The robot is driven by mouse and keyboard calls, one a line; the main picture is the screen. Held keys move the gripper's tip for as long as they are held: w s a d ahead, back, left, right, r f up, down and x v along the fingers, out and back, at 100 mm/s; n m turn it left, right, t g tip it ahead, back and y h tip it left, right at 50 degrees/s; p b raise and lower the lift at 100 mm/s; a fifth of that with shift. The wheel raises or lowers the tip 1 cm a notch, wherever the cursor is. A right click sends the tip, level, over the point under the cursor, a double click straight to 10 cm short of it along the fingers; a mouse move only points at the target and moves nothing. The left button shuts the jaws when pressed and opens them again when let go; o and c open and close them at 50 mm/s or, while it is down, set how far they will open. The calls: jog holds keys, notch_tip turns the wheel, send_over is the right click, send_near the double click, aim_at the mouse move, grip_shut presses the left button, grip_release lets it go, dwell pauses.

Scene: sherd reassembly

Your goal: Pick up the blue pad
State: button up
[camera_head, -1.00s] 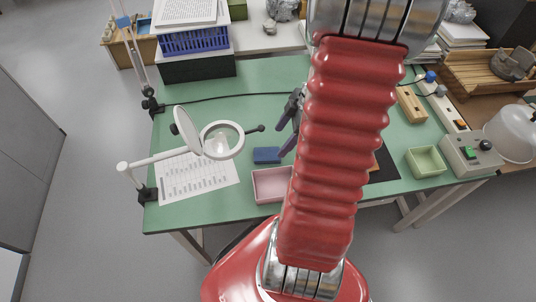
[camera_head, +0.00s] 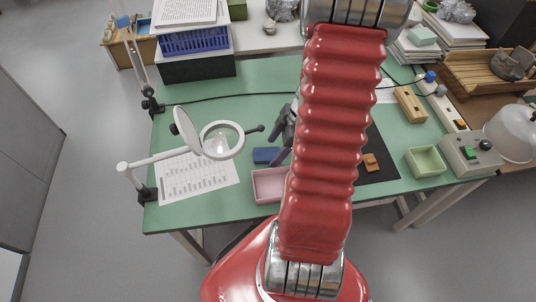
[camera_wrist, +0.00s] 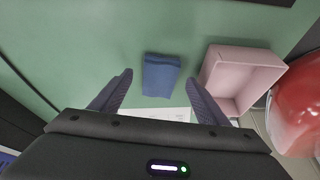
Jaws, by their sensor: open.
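The blue pad (camera_head: 265,155) lies on the green table, just above the pink tray in the head view. In the wrist view the blue pad (camera_wrist: 161,75) lies ahead of my gripper (camera_wrist: 158,82), between the lines of its two fingers. My gripper (camera_head: 281,147) is open and empty. It stands to the right of the pad in the head view, partly hidden behind my red arm. I cannot tell its exact height above the table.
The pink tray (camera_wrist: 238,78) stands close beside the pad. A magnifier lamp (camera_head: 221,141) and a printed sheet (camera_head: 196,178) are to the left. A dark mat (camera_head: 384,152) with a sherd on it and a green tray (camera_head: 425,161) are to the right.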

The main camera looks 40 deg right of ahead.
aim_at(273, 153)
jog(key=shift+x, duration=0.95)
jog(key=c, duration=1.1)
jog(key=shift+r, duration=0.1)
jog(key=shift+r, duration=4.95)
